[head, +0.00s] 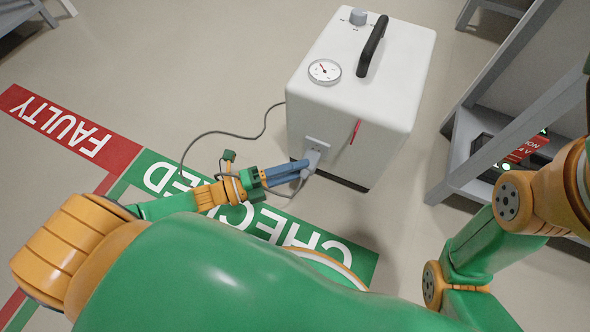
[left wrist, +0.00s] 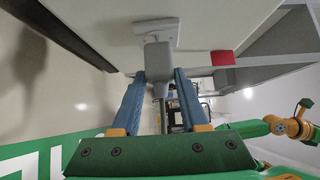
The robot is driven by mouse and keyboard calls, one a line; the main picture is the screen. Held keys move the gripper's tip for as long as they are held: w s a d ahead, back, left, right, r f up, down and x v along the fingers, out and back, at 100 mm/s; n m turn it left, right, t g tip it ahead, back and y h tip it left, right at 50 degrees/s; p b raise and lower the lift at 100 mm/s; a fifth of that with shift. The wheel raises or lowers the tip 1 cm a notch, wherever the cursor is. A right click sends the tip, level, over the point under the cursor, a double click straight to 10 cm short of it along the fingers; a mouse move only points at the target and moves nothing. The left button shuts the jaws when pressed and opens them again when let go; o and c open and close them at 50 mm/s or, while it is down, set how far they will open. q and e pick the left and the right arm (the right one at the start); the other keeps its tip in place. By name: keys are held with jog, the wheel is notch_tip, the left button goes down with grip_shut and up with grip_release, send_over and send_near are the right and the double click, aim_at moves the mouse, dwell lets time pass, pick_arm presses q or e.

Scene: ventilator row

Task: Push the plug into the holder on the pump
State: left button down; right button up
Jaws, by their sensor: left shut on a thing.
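The pump (head: 345,90) is a white box with a black handle, a gauge and a knob, standing on the floor. The holder (head: 317,144) is a pale plate on its side facing me; it shows at the top of the left wrist view (left wrist: 157,27). The grey plug (head: 311,159) is at the holder's front, and its body (left wrist: 158,56) looks against or partly in it; the exact depth is hidden. My left gripper (head: 306,170) is shut on the plug, its blue fingers on either side (left wrist: 160,76).
A grey cable (head: 232,134) runs over the floor beside the pump. A red tag (head: 355,131) hangs on the pump's side. A grey rack (head: 470,135) stands at the right. Red FAULTY (head: 115,142) and green CHECKED (head: 366,262) markings lie on the floor.

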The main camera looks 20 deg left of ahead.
pick_arm(q)
jog(key=shift+w, duration=0.65)
dwell(0.6)
jog(key=shift+c, duration=1.7)
grip_release()
